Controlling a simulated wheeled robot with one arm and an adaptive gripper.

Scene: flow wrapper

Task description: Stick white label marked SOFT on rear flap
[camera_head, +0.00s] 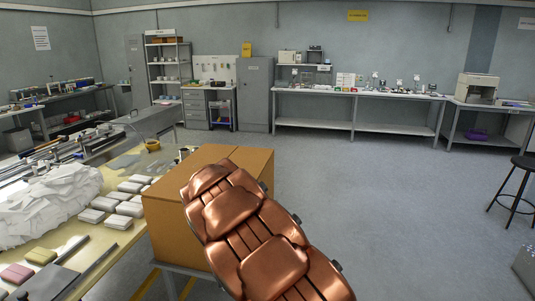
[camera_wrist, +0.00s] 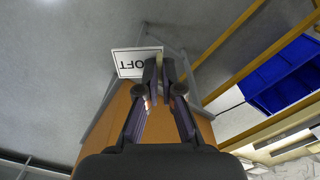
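My gripper (camera_wrist: 166,75) is shut on a white label (camera_wrist: 130,62) with black lettering, seen in the wrist view. The letters OFT show, turned over in the picture; the end near my fingers is hidden. The label sticks out to the left of the fingertips. A brown cardboard box (camera_head: 170,214) stands at the table's right end in the head view, partly behind my copper-coloured arm. Brown cardboard (camera_wrist: 112,125) also shows behind my gripper in the wrist view. The label looks apart from it. I cannot make out the rear flap, and my gripper is out of the head view.
The worktable (camera_head: 118,240) left of the box holds several small wrapped packs (camera_head: 120,221) and a crumpled white heap (camera_head: 45,200). A blue bin (camera_wrist: 285,75) shows at the right of the wrist view. A black stool (camera_head: 515,190) stands far right. The floor between is clear.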

